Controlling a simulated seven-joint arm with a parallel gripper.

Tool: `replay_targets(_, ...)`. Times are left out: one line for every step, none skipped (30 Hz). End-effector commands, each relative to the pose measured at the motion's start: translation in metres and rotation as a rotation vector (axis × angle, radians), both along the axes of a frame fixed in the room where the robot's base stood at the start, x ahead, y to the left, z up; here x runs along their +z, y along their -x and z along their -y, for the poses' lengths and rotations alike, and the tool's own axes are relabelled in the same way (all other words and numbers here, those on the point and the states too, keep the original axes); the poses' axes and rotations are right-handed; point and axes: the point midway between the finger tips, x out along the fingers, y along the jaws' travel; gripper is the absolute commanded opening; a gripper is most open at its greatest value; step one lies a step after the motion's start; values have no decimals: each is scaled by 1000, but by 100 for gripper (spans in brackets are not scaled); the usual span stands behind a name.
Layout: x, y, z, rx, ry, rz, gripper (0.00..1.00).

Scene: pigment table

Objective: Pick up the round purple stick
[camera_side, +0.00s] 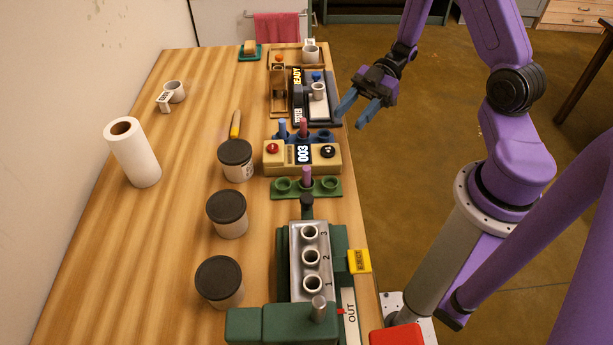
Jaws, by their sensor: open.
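A round purple stick (307,175) stands upright in the green rack (335,190), between two empty-looking green cups. My gripper (352,114) is open and empty. It hangs in the air to the upper right of the stick, by the table's right edge, with its blue fingers pointing down and left. Nothing hides the upper part of the stick. Its lower end is hidden in the rack.
A beige box (270,162) with a 003 display stands just behind the rack, with a blue stick (282,129) and a red stick (303,127) by it. A grey block (297,275) with numbered holes stands in front. Dark-lidded jars (226,212) line the left.

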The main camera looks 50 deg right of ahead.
Motion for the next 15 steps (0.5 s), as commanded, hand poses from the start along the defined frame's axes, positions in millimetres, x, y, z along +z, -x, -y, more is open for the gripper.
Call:
replay_targets(-3, 1, -9, 6, -1, -4, 48)
replay_targets(-5, 1, -13, 7, 0, -4, 48)
replay_targets(-8, 2, -20, 8, 1, -3, 48)
replay_targets(-10, 1, -26, 7, 0, -4, 48)
replay_targets(-12, 1, -31, 6, 1, -4, 48)
replay_targets(-15, 1, -38, 7, 2, -4, 48)
replay_targets(-17, 2, -43, 8, 3, -4, 48)
replay_targets(-20, 2, -49, 8, 3, -3, 48)
replay_targets(-22, 2, -56, 7, 3, -4, 48)
replay_targets(-25, 2, -61, 6, 3, -4, 48)
replay_targets(-27, 2, -66, 6, 4, -3, 48)
replay_targets(-30, 1, -73, 6, 3, -3, 48)
replay_targets(-32, 2, -78, 8, 4, -2, 48)
replay_targets(-34, 1, -82, 7, 4, -2, 48)
replay_targets(-36, 2, -88, 6, 5, -2, 48)
